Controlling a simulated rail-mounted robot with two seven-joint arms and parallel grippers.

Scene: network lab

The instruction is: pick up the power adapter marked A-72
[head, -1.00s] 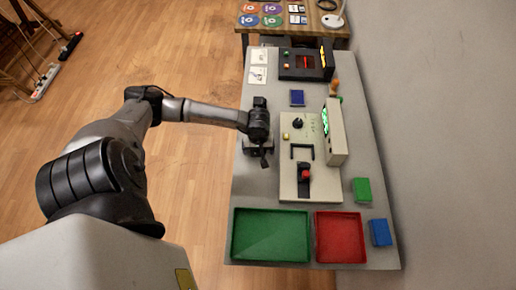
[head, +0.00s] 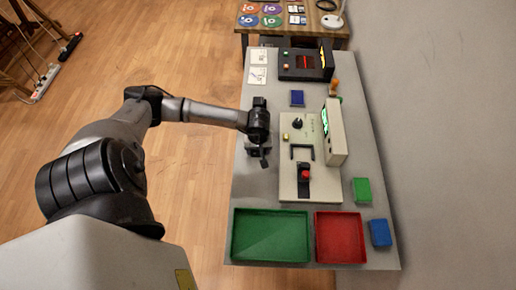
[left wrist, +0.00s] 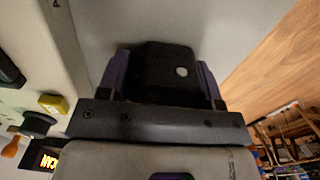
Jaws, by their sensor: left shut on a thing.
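My left gripper (head: 258,150) is low over the grey table, just left of the beige control panel. In the left wrist view my left gripper (left wrist: 162,80) has a finger on each side of a black block-shaped thing (left wrist: 168,66) with a pale round spot, and is shut on it. It looks like the power adapter. No A-72 marking can be read on it. In the head view it is mostly hidden under the gripper. My right gripper is not in view.
The control panel (head: 298,185) with its upright screen box (head: 335,132) stands right beside the gripper. A green tray (head: 270,257) and a red tray (head: 340,258) are at the near end. A dark device (head: 300,63) is at the far end. Bare table lies nearer than the gripper.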

